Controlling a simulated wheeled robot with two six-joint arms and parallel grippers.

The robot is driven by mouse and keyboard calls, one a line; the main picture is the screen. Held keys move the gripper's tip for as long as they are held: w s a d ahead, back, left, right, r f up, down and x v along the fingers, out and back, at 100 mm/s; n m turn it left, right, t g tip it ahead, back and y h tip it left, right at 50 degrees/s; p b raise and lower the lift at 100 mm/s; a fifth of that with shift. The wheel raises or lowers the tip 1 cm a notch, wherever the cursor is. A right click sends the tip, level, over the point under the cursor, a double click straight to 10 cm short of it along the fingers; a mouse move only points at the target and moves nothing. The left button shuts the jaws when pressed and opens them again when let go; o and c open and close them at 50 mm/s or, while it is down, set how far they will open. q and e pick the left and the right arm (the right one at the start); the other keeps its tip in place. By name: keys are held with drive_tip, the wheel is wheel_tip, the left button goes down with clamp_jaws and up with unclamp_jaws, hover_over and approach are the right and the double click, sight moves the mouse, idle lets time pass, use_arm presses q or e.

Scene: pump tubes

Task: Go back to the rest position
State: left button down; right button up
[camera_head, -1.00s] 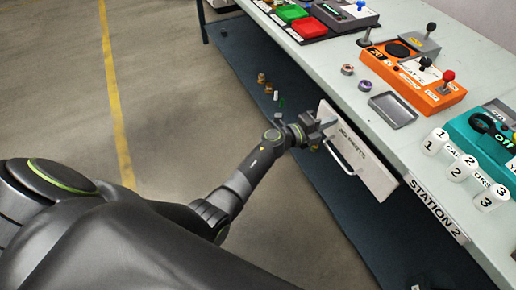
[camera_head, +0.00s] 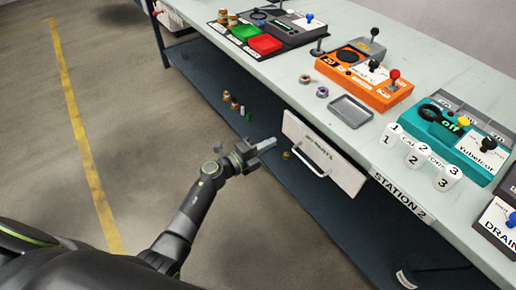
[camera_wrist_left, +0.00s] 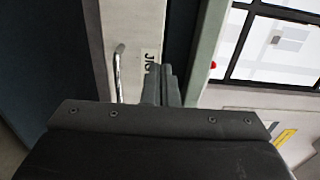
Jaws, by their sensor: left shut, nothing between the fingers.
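My left gripper (camera_head: 268,146) is shut and empty in the head view, held in front of the bench and to the left of a white drawer front (camera_head: 318,160) with a bar handle. A clear gap lies between its fingertips and the drawer front. In the left wrist view the shut fingers (camera_wrist_left: 162,84) show at the centre, with the drawer's handle (camera_wrist_left: 118,75) to their left. My right gripper is not in view.
The bench top (camera_head: 305,112) holds an orange device (camera_head: 360,82), a teal device (camera_head: 455,140), a metal tray (camera_head: 350,112) and several white numbered cylinders. Small bottles (camera_head: 232,100) stand on the blue lower shelf (camera_head: 200,75). The floor left of the bench is clear.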

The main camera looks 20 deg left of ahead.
use_arm(q)
drive_tip(key=v, duration=0.3)
drive_tip(key=shift+s+a+r, duration=0.1)
drive_tip(key=shift+s+a, duration=0.05)
drive_tip(key=shift+s, duration=0.15)
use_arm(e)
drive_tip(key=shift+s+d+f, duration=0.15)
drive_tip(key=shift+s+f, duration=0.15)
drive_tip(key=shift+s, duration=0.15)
